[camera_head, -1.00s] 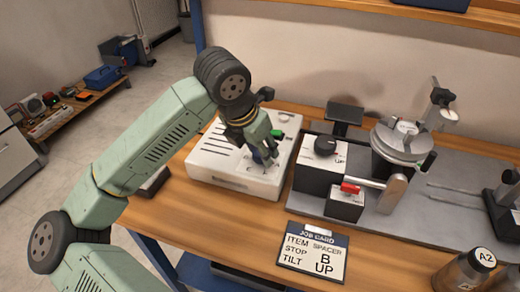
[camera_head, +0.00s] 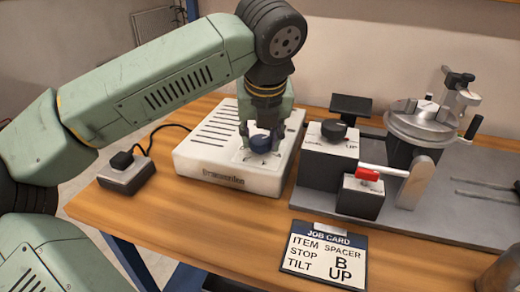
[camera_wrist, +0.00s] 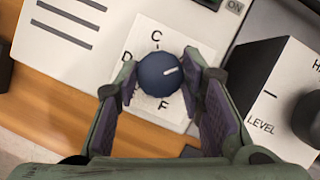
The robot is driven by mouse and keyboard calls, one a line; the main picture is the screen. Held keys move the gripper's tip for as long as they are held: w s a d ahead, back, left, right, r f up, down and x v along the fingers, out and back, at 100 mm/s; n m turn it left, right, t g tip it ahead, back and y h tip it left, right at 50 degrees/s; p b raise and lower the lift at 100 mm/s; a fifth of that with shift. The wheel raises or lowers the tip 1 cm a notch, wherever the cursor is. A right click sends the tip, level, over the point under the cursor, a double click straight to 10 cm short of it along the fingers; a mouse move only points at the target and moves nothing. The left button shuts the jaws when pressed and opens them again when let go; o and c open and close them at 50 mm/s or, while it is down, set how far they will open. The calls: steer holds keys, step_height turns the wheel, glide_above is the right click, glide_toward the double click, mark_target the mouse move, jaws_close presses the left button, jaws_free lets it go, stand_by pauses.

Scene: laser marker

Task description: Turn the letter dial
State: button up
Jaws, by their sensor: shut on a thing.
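The letter dial is a round dark blue knob (camera_head: 261,143) with a white pointer line, on a white lettered plate (camera_wrist: 152,38) on top of the white box (camera_head: 215,165). In the wrist view, the dial (camera_wrist: 164,80) shows its line pointing right and slightly up. The letters C, D and F show around it; the plate's right side is partly hidden by a finger. My gripper (camera_head: 261,134) points down over the box and is shut on the dial, one finger on each side. It also shows in the wrist view (camera_wrist: 160,76).
A black box with a LEVEL knob (camera_head: 334,130) and a red-handled switch box (camera_head: 361,197) stand close on the right. A round tilting fixture (camera_head: 422,122) is beyond. The job card (camera_head: 325,254) reads SPACER, B, UP. A small corded box (camera_head: 125,174) sits left.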

steer(key=shift+d+f+n+y+b, duration=0.1)
steer(key=shift+n+y+b, duration=0.3)
steer(key=shift+n+b, duration=0.65)
steer(key=shift+n, duration=0.25)
steer(key=o, duration=1.1)
steer(key=v, duration=1.2)
steer(key=shift+w, duration=0.2)
steer(key=shift+r, duration=0.2)
